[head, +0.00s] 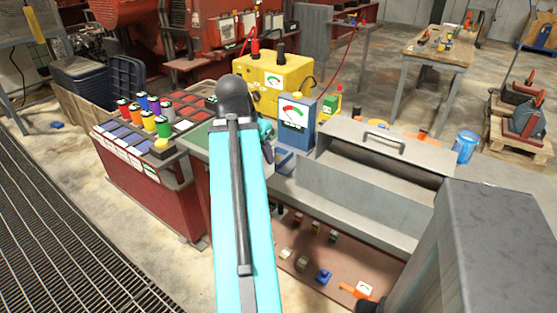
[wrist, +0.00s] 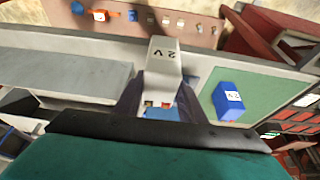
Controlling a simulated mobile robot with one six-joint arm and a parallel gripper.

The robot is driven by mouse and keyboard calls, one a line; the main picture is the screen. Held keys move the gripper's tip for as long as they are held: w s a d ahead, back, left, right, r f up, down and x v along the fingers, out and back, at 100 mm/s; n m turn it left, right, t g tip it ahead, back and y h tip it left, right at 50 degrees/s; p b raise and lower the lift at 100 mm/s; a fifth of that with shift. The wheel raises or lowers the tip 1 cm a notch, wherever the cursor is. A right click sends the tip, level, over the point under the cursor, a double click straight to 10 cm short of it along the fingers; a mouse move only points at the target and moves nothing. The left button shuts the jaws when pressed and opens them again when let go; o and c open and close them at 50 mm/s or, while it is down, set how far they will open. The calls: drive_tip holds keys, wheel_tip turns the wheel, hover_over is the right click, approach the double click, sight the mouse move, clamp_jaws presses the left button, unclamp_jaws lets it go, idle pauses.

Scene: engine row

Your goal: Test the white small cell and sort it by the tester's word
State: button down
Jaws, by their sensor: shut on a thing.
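In the wrist view, my gripper (wrist: 158,98) is shut on the white small cell (wrist: 163,56), which is marked 2 V. A blue surface shows behind the cell; I cannot tell whether the cell touches it. In the head view, my arm hides the cell and most of my gripper (head: 266,140). The tester (head: 297,124), a blue-grey box with a red and green dial, stands just right of my gripper. Its word is too small to read. A blue 2 V cell (wrist: 228,101) is on the green mat (wrist: 262,92) beside my gripper in the wrist view.
A red sorting stand (head: 150,180) with blue and red compartments and several coloured cells is at left. A yellow meter box (head: 290,90) with leads stands behind the tester. A grey hooded case (head: 365,175) is at right. Small parts lie on a lower shelf (head: 300,245).

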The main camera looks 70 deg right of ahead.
drive_tip(key=shift+d, duration=0.15)
drive_tip(key=d+f+p, duration=0.1)
drive_tip(key=d, duration=1.3)
drive_tip(key=shift+w+f+p, duration=0.2)
drive_tip(key=shift+w+p, duration=0.05)
drive_tip(key=shift+p, duration=0.05)
drive_tip(key=shift+d, duration=0.2)
drive_tip(key=shift+p+x, duration=0.45)
drive_tip(key=shift+x, duration=1.45)
drive_tip(key=shift+w+a+f, duration=0.15)
drive_tip(key=shift+w+a, duration=0.05)
drive_tip(key=shift+w, duration=0.05)
drive_tip(key=c, duration=1.2)
unclamp_jaws()
drive_tip(key=shift+f, duration=0.1)
drive_tip(key=shift+o, duration=0.2)
drive_tip(key=shift+r, duration=0.25)
